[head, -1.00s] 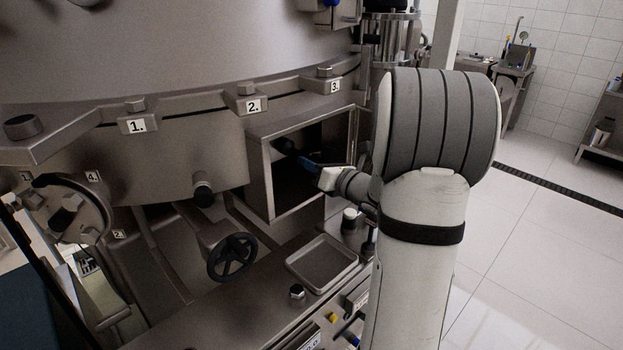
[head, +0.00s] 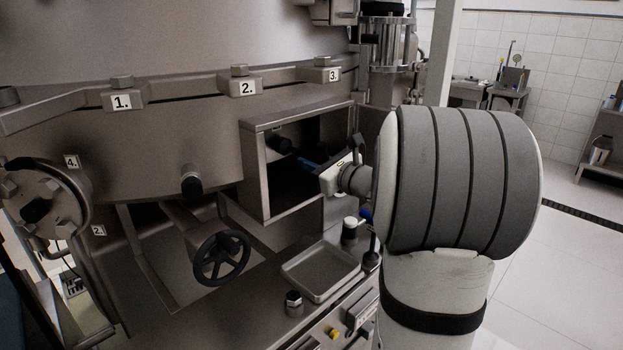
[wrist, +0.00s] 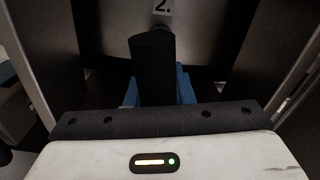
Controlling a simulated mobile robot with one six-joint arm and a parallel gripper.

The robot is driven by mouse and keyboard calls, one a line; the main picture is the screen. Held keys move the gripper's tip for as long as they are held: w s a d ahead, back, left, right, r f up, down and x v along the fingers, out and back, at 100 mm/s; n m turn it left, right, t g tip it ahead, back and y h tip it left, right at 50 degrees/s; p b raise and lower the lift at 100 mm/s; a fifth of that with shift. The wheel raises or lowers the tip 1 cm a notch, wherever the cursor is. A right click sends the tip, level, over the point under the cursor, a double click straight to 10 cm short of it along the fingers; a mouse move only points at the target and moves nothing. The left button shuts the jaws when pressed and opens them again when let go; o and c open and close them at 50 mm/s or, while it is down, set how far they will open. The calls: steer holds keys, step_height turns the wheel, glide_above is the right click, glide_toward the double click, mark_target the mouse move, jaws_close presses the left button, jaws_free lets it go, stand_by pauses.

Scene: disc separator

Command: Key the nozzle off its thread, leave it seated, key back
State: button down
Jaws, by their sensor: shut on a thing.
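My gripper (head: 305,162) reaches into the open-fronted metal box from the right in the head view, its blue fingers inside. In the wrist view the blue fingers (wrist: 185,88) are shut around a thick black cylinder, apparently the key (wrist: 153,70). The key points away from my gripper toward the wall marked "2.". In the head view a dark round end (head: 280,144) shows at the back of the box, just beyond the fingers. I cannot tell whether it is the key or the nozzle. The nozzle and its thread are not clearly visible, being hidden by the key and shadow.
The box's walls (head: 254,174) stand close around my gripper. Below are an empty metal tray (head: 318,272), a black handwheel (head: 220,257) and small fittings on a ledge. A round hatch (head: 42,205) is at left. Open floor (head: 545,245) lies right.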

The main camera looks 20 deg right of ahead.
steer(key=shift+f+n+b, duration=0.2)
steer(key=shift+n+b, duration=0.6)
steer(key=shift+b, duration=0.1)
steer(key=shift+r, duration=0.25)
steer(key=shift+s+d+f, duration=0.1)
steer(key=shift+s+d, duration=0.1)
steer(key=shift+s, duration=0.25)
steer(key=shift+w, duration=0.15)
steer(key=shift+s, duration=0.2)
steer(key=shift+w+b, duration=0.1)
steer(key=shift+b, duration=0.3)
